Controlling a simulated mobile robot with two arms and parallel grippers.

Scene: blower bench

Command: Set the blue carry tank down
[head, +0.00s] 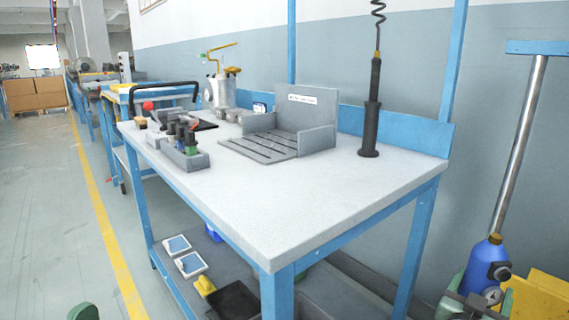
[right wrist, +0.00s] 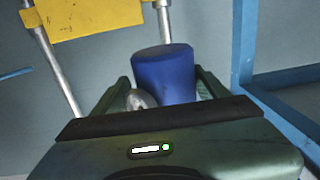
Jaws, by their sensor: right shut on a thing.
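The blue carry tank (head: 487,265) is at the lower right of the head view, off the bench's right end. It has a brass top fitting, a dark knob and a round gauge. My right gripper (head: 472,304) is shut on it, with green fingers on either side. In the right wrist view the tank (right wrist: 165,72) stands between the fingers of the right gripper (right wrist: 163,92). The tank's underside and what lies under it are hidden. Only a green rounded bit of what looks like my left gripper (head: 82,312) shows at the bottom edge; its jaws are out of frame.
A yellow panel (head: 540,296) and a metal tube with a blue top bar (head: 540,47) stand beside the tank. The white bench (head: 285,205) holds a grey fixture (head: 300,125), a tool rack and a hanging black tool. Its front right top is clear. Open floor lies left.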

